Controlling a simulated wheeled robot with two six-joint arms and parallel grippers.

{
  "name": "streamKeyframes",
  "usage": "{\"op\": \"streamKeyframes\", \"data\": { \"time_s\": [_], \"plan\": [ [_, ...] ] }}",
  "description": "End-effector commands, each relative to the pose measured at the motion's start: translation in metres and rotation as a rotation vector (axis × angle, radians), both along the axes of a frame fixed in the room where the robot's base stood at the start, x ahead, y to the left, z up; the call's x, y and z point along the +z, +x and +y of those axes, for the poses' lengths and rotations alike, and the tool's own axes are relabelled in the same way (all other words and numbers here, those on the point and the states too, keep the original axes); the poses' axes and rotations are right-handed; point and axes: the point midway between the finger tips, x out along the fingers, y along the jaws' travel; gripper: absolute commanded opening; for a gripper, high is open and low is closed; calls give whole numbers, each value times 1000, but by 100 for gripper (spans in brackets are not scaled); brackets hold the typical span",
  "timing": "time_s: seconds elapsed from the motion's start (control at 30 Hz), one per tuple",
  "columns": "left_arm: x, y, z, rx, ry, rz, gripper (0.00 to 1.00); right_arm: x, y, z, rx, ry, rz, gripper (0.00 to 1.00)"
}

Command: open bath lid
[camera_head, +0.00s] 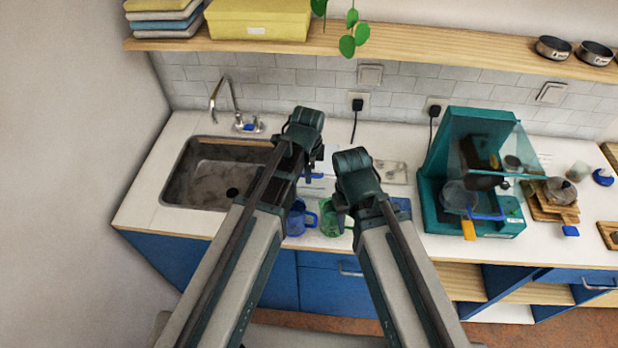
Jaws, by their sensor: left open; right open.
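A teal machine (438,190) stands on the counter at the right, with a clear tilted panel (500,150) on its front. I cannot tell whether this panel is the bath lid, and no other lid shows clearly. My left gripper (315,172) is open over the counter, right of the sink. My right gripper (343,208) is open just right of it, above the cups. Both are well left of the teal machine and appear empty. My arms hide part of the counter between sink and machine.
A blue cup (297,220) and a green cup (330,222) stand near the counter's front edge, close to my grippers. A sink (215,172) with a tap (232,105) lies left. A wooden shelf (400,50) runs above. Small wooden boards (552,208) lie right of the machine.

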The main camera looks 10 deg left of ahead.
Motion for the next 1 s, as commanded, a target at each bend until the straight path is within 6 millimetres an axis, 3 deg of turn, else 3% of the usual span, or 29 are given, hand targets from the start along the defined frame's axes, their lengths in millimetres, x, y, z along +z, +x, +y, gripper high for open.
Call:
{"op": "streamKeyframes", "data": {
  "time_s": [0.3, 0.57, 1.0],
  "plan": [
    [-3, 1, 0, 0, 0, 0, 44, -3, 0, 0, 1, 0, 0, 50],
    [-3, 1, 0, 0, 0, 0, 0, -3, 0, 0, 1, 0, 0, 50],
    [-3, 1, 0, 0, 0, 0, 0, -3, 0, 0, 1, 0, 0, 50]
  ]
}}
